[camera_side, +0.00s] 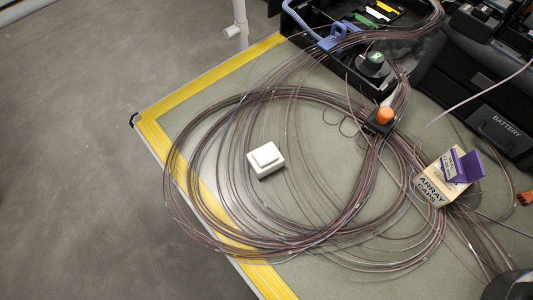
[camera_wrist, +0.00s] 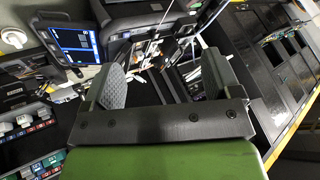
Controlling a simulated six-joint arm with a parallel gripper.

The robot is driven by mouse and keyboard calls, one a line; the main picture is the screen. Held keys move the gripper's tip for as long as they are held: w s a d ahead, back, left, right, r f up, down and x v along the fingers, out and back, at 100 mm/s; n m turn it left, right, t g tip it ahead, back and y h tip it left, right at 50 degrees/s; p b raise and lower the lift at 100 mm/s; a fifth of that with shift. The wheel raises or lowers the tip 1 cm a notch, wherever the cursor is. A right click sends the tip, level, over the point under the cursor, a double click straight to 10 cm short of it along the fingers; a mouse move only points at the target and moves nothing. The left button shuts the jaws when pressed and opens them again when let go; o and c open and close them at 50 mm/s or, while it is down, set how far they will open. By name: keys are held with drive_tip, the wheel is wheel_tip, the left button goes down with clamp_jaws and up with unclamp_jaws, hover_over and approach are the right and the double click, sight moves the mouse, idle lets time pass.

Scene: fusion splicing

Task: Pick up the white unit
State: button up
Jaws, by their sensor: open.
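The white unit (camera_side: 266,159) is a small white block with a raised square top. In the side view it lies on the grey-green mat (camera_side: 225,115), inside the large loops of thin brown cable (camera_side: 300,245). I cannot make it out in the wrist view. My gripper (camera_wrist: 163,78) shows in the wrist view with its two padded fingers wide apart and nothing held between them. I cannot make out my gripper in the side view, so its distance from the white unit is not shown.
An orange-topped black piece (camera_side: 384,115) and an ARRAY CAPS box (camera_side: 434,190) stand right of the white unit. A black case (camera_side: 340,60) and battery equipment (camera_side: 495,130) fill the back. A screen (camera_wrist: 73,42) shows in the wrist view. The yellow-taped mat edge (camera_side: 180,165) lies left.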

drive_tip(key=w+a+n+g, duration=0.2)
drive_tip(key=w+a+n, duration=0.6)
drive_tip(key=n, duration=0.6)
drive_tip(key=n+g, duration=0.2)
drive_tip(key=n, duration=3)
approach(269, 161)
drive_tip(key=shift+n+t+y, duration=0.3)
drive_tip(key=shift+n, duration=0.2)
drive_tip(key=x, duration=0.4)
drive_tip(key=shift+s+d+f, duration=0.1)
drive_tip(key=shift+d+f, duration=0.2)
drive_tip(key=shift+f, duration=0.05)
drive_tip(key=shift+x, duration=2.9)
